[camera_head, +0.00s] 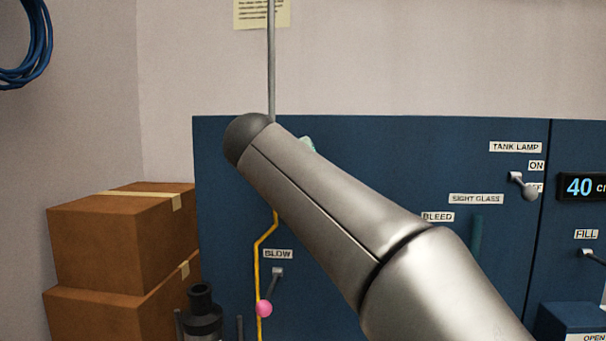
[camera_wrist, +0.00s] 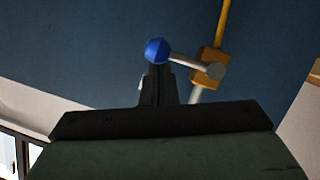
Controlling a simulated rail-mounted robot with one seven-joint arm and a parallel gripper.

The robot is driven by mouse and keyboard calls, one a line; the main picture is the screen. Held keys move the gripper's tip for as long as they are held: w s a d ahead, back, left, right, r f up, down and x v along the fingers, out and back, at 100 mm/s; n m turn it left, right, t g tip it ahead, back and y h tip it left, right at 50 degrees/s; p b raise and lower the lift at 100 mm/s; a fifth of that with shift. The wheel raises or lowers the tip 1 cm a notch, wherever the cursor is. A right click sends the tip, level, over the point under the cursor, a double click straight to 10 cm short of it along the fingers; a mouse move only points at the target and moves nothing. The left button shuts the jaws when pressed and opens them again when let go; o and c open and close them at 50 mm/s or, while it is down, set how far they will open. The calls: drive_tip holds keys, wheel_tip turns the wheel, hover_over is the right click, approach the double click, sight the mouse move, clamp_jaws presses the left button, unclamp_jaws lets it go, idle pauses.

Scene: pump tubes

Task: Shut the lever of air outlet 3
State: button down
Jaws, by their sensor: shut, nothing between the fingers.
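In the wrist view a lever with a blue ball knob (camera_wrist: 157,50) sticks out to the left from an orange-brown valve block (camera_wrist: 210,68) on a yellow pipe (camera_wrist: 223,25). The lever's grey rod slopes slightly down from the ball to the block. My gripper (camera_wrist: 157,80) is shut and empty. Its fingertips are right at the ball's lower side in the picture; whether they touch it I cannot tell. No outlet number shows, so I cannot tell which outlet this lever belongs to. In the head view my arm covers the panel's middle, and neither the gripper nor this lever can be made out.
The head view shows the blue panel (camera_head: 225,220) with a pink-knobbed lever (camera_head: 264,308) under the BLOW label (camera_head: 278,254), a TANK LAMP switch (camera_head: 523,185) and a FILL lever (camera_head: 592,254). Cardboard boxes (camera_head: 110,235) stand at the left. A thin grey pipe (camera_head: 271,60) rises above the panel.

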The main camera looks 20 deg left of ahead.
drive_tip(key=shift+r, duration=0.1)
drive_tip(key=a+r+p+v, duration=0.1)
drive_tip(key=r+v, duration=0.1)
drive_tip(key=v, duration=1)
drive_tip(key=shift+a+r, duration=0.15)
drive_tip(key=shift+a, duration=0.1)
drive_tip(key=shift+p, duration=0.3)
